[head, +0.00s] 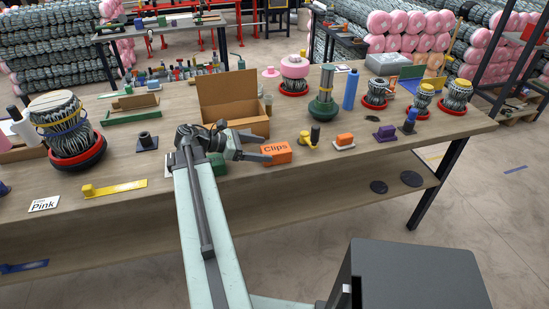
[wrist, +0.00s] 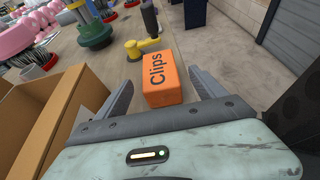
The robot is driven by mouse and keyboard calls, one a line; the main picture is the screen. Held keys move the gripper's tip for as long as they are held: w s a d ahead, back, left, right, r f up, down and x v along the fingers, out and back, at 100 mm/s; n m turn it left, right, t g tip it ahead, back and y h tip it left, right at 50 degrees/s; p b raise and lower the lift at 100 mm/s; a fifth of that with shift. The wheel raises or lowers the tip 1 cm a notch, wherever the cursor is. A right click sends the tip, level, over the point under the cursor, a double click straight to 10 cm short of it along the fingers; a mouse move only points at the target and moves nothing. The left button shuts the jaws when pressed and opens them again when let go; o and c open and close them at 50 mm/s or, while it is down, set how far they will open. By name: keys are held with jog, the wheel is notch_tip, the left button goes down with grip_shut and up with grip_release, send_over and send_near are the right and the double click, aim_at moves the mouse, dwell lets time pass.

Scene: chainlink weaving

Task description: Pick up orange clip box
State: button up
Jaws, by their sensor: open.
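The orange clip box (head: 276,151), marked "Clips", sits on the wooden table to the right of my gripper in the head view. My gripper (head: 258,149) is open and reaches toward the box. In the wrist view my gripper (wrist: 163,88) holds nothing, and a gap shows between the left finger and the box.
An open cardboard box (head: 231,103) stands just behind and left of my gripper. A yellow tool (head: 309,138) lies right of the clip box, with a green-based spool (head: 322,106) behind it. A small orange block (head: 344,140) sits further right. The table's front edge (head: 350,160) is close.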

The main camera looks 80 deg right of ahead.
aim_at(270, 150)
jog(key=shift+b+x, duration=0.55)
jog(key=shift+x, duration=1)
jog(key=b+x, duration=0.1)
jog(key=x, duration=0.1)
jog(key=b+x, duration=0.1)
jog(key=x, duration=0.1)
jog(key=shift+s+d+f, duration=0.15)
jog(key=shift+s+f, duration=0.1)
jog(key=shift+f, duration=0.15)
jog(key=shift+s, duration=0.15)
jog(key=shift+r, duration=0.1)
jog(key=c, duration=1.7)
jog(key=shift+c, duration=0.2)
notch_tip(270, 150, up, 10)
jog(key=p, duration=1)
jog(key=shift+r, duration=0.1)
